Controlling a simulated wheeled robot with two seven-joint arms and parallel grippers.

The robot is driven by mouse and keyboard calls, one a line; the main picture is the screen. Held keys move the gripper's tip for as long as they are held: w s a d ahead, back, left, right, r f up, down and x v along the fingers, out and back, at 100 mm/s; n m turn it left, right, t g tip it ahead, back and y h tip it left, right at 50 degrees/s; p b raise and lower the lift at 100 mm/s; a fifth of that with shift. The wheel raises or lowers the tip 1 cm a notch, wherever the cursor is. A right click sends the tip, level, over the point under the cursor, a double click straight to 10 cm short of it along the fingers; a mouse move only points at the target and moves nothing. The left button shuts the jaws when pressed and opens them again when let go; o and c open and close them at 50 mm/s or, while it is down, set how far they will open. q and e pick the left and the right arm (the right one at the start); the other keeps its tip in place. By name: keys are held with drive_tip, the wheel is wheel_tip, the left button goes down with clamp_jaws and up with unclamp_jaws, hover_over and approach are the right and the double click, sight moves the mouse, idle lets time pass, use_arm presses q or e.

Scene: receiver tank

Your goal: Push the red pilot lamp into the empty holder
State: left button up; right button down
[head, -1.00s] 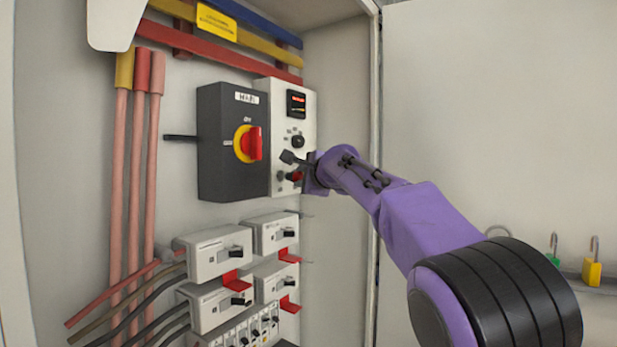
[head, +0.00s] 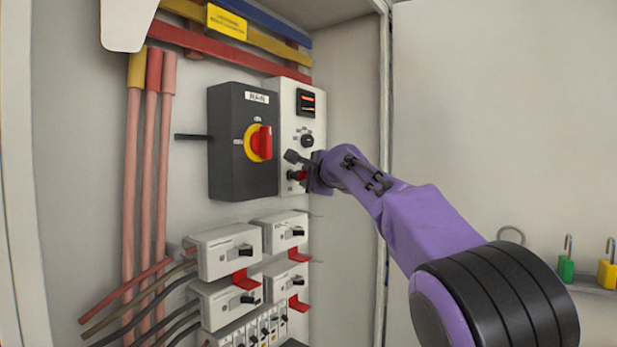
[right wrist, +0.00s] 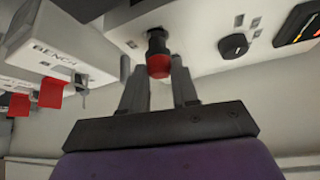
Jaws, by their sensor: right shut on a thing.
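The red pilot lamp (head: 298,175) is at the lower part of the pale control panel (head: 288,95), right of the black main switch box. In the right wrist view its red cap (right wrist: 158,67) shows between my fingers, with a dark collar behind it, against or very near the panel. My right gripper (head: 302,166) is shut on the lamp; its fingers also show in the right wrist view (right wrist: 159,78). The empty holder is not clearly seen, and I cannot tell how deep the lamp sits. My left gripper is out of view.
A black selector knob (right wrist: 234,46) and a lit display (head: 306,102) are on the same panel. The main switch (head: 241,142) with its red handle stands to the left. Several breakers (head: 223,252) with red tabs are below. The cabinet's right wall (head: 350,120) is close to my arm.

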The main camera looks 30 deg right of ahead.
drive_tip(key=shift+w+a, duration=0.25)
drive_tip(key=shift+w, duration=0.35)
drive_tip(key=shift+w+a, duration=0.2)
drive_tip(key=shift+w, duration=0.35)
idle(0.4)
drive_tip(key=c, duration=0.9)
unclamp_jaws()
drive_tip(key=shift+o, duration=0.6)
drive_tip(key=shift+w+a, duration=0.1)
drive_tip(key=shift+w, duration=0.1)
drive_tip(key=b+v, duration=0.2)
drive_tip(key=v, duration=0.1)
drive_tip(key=b+v, duration=0.1)
drive_tip(key=v, duration=0.1)
drive_tip(key=shift+f+b, duration=0.35)
drive_tip(key=v, duration=0.2)
drive_tip(key=b+v, duration=0.1)
drive_tip(key=v, duration=0.2)
drive_tip(key=shift+s+r+b, duration=0.25)
drive_tip(key=shift+r+b, duration=0.05)
